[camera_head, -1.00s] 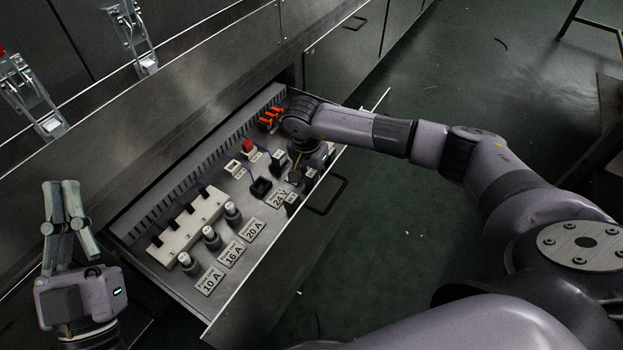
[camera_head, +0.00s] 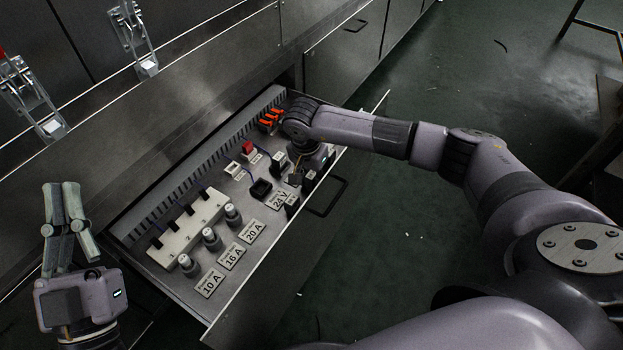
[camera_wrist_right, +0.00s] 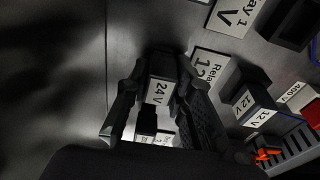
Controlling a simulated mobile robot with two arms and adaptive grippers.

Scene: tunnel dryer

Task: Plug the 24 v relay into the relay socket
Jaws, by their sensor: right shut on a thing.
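The 24 V relay (camera_wrist_right: 159,90) is a small dark block with a white label. In the right wrist view it sits between the fingers of my right gripper (camera_wrist_right: 162,78), which is shut on it. In the head view the right gripper (camera_head: 297,180) is over the right part of the open drawer, and my arm partly hides the relays there. A dark, empty-looking relay socket (camera_head: 261,188) stands on the drawer panel, left of the gripper. My left gripper (camera_head: 64,205) is outside the drawer at the left, holding nothing visible; its finger gap is unclear.
The drawer also holds a white fuse block (camera_head: 188,228), several grey fuses (camera_head: 211,238) with labels, a red button (camera_head: 248,147) and orange connectors (camera_head: 271,119). A 12 V relay (camera_wrist_right: 247,98) stands near the right gripper. The drawer's front wall and handle (camera_head: 328,196) are close by.

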